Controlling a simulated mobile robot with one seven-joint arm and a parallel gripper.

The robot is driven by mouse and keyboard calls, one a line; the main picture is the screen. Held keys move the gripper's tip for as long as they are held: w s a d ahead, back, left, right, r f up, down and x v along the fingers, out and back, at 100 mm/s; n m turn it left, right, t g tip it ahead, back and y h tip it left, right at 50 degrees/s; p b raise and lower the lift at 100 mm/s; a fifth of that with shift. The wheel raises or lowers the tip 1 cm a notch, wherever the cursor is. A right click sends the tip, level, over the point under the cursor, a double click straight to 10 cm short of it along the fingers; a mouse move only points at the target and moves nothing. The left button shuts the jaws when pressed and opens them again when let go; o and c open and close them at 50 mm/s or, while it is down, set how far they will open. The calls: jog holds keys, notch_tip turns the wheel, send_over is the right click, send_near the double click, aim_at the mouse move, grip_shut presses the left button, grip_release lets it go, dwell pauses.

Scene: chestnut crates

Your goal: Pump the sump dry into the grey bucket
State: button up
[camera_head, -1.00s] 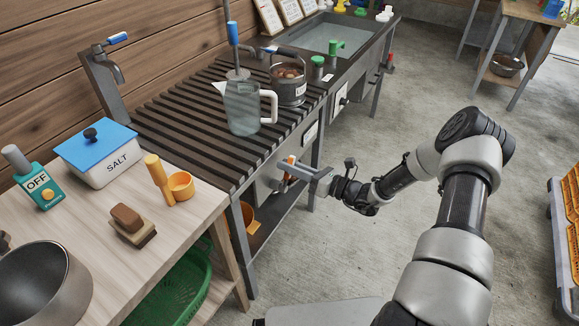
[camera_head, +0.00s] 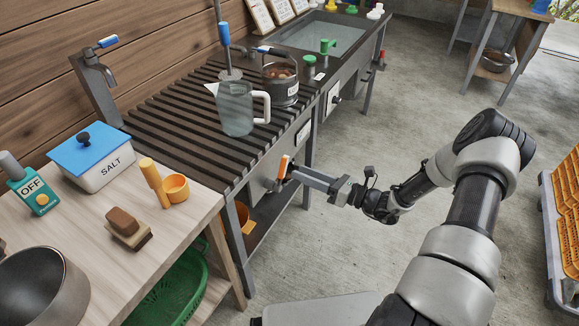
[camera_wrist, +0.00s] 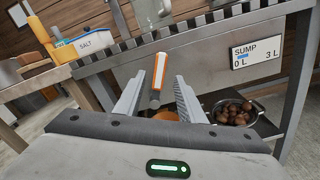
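The sump gauge (camera_wrist: 255,52) on the metal front reads "SUMP", with a short blue bar at its 0 L end; 3 L is at the other end. An orange handle (camera_head: 283,167) sticks out from the front below the slatted drainer. In the wrist view the handle (camera_wrist: 161,68) shows upright between and just beyond my fingertips. My gripper (camera_head: 293,170) is open; in the wrist view its fingers (camera_wrist: 158,82) stand apart on either side of the handle's lower end. I cannot tell whether they touch it.
A jug (camera_head: 236,110) and a chestnut pot (camera_head: 281,90) stand on the slatted drainer (camera_head: 180,130). Below, the wrist view shows an orange vessel (camera_wrist: 166,116) and a metal bowl of chestnuts (camera_wrist: 218,104). A wooden table (camera_head: 75,225) stands left. Floor right is clear up to the orange crates (camera_head: 567,190).

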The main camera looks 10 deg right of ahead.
jog(key=v, duration=1)
jog(key=shift+p, duration=0.4)
jog(key=s+a+r+n+g+h, duration=0.3)
jog(key=s+a+r+n+g, duration=0.15)
jog(key=r+n, duration=0.35)
jog(key=s+a+r+n+g+h, duration=0.35)
jog(key=r+n+g, duration=0.25)
jog(key=r+n, duration=0.25)
jog(key=s+d+r+n+t+h, duration=0.1)
jog(key=s+r+n+t+h, duration=0.6)
jog(key=s+r+n, duration=0.8)
notch_tip(320, 180, up, 21)
jog(key=m+g+h+p, duration=0.1)
jog(key=p, duration=1.9)
jog(key=shift+w+d, duration=0.15)
jog(key=shift+w, duration=0.15)
jog(key=shift+g, duration=0.25)
